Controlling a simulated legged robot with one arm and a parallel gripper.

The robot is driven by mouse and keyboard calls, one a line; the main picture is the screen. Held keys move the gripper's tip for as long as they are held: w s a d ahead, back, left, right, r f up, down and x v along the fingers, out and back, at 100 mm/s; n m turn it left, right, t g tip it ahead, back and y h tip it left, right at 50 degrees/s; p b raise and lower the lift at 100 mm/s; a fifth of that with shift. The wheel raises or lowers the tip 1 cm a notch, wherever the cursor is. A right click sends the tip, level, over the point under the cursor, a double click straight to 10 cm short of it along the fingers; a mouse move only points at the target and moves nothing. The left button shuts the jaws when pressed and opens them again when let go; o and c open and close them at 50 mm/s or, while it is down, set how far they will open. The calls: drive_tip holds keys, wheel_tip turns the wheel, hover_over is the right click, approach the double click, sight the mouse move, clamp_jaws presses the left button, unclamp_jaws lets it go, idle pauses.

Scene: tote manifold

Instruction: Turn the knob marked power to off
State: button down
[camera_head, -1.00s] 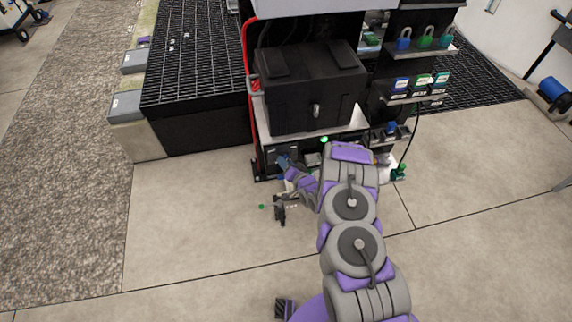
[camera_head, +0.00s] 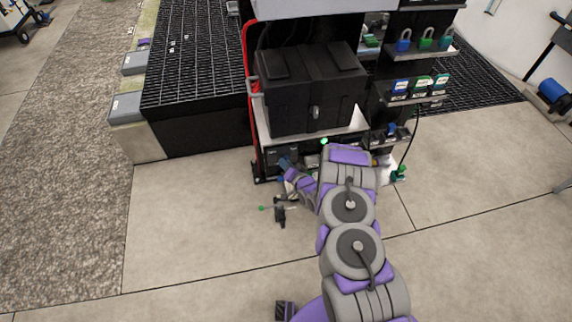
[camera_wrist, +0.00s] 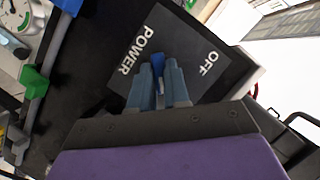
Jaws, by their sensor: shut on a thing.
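In the wrist view a dark panel (camera_wrist: 196,40) carries the white words POWER and OFF. A blue knob (camera_wrist: 158,64) sits on it between the two labels. My gripper (camera_wrist: 159,72) has its two blue-grey fingers closed around the knob, which shows between their tips. The fingers hide most of the knob, so I cannot tell exactly where it points. In the head view my gripper (camera_head: 284,163) is at the lower left front of the black rack, and the knob cannot be made out there.
A black case (camera_head: 312,90) sits on the shelf above my gripper. Padlocks (camera_head: 425,40) stand on shelves at the right. In the wrist view a green handle (camera_wrist: 35,82) and a round gauge (camera_wrist: 14,14) lie to the left.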

drive_tip(key=shift+n+p, duration=0.3)
drive_tip(key=shift+p, duration=0.15)
drive_tip(key=n+h+p, duration=0.2)
drive_tip(key=n, duration=0.2)
drive_tip(key=n+t+h+p, duration=0.1)
drive_tip(key=n+h+p, duration=0.2)
drive_tip(key=a+n+t+h+p, duration=0.1)
drive_tip(key=n+h+p, duration=0.1)
drive_tip(key=n, duration=0.2)
drive_tip(key=shift+s+f+n+h, duration=0.15)
drive_tip(key=shift+s+n+h, duration=0.15)
drive_tip(key=shift+h, duration=0.1)
idle(0.6)
drive_tip(key=c, duration=1.1)
unclamp_jaws()
drive_tip(key=shift+w+a, duration=0.1)
